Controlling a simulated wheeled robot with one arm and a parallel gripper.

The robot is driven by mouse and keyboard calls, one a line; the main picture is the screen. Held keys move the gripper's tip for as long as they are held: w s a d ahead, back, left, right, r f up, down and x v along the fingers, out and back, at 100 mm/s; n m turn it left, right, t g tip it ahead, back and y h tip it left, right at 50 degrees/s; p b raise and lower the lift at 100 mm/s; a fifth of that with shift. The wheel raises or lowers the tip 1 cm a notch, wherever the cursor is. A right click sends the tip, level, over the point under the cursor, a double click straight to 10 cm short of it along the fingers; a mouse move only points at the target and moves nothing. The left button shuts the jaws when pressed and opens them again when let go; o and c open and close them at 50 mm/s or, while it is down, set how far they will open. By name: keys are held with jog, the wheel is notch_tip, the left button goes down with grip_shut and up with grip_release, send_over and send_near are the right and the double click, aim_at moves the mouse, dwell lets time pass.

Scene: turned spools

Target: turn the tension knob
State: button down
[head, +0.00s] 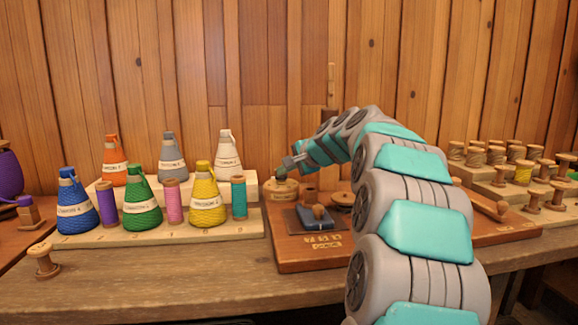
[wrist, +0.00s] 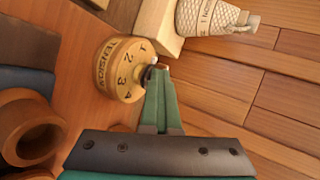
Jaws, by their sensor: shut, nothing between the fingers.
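In the head view the knob (head: 281,188) sits at the back left of the reddish wooden board (head: 290,266). My gripper (wrist: 157,76) is shut, with its green fingers together and their tips at the dark centre of the dial. Whether the tips touch it I cannot tell. In the head view my gripper (head: 288,166) is small, just above the knob.
A stepped rack (head: 100,238) with several labelled thread cones and spools stands left of the board. A white cone (wrist: 215,14) is close to my fingers. Other wooden parts (head: 318,212) stand on the board. More spools (head: 523,172) stand at the right.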

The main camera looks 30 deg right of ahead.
jog(key=shift+w+a+f, duration=0.1)
jog(key=shift+w+a, duration=0.2)
jog(key=shift+a, duration=0.1)
jog(key=shift+d, duration=0.15)
dwell(0.4)
jog(key=shift+s+d+p, duration=0.1)
jog(key=shift+d+p, duration=0.3)
jog(key=shift+d, duration=0.15)
jog(key=shift+s+a, duration=0.15)
jog(key=shift+s, duration=0.05)
jog(key=s, duration=0.3)
jog(key=s+a, duration=0.1)
jog(key=shift+s+a+r, duration=0.1)
jog(key=shift+s+r, duration=0.1)
jog(key=shift+r, duration=0.2)
jog(key=a+v, duration=0.1)
jog(key=v, duration=0.8)
jog(key=shift+s+a+b, duration=0.15)
jog(key=shift+a+b, duration=0.2)
jog(key=shift+b, duration=0.1)
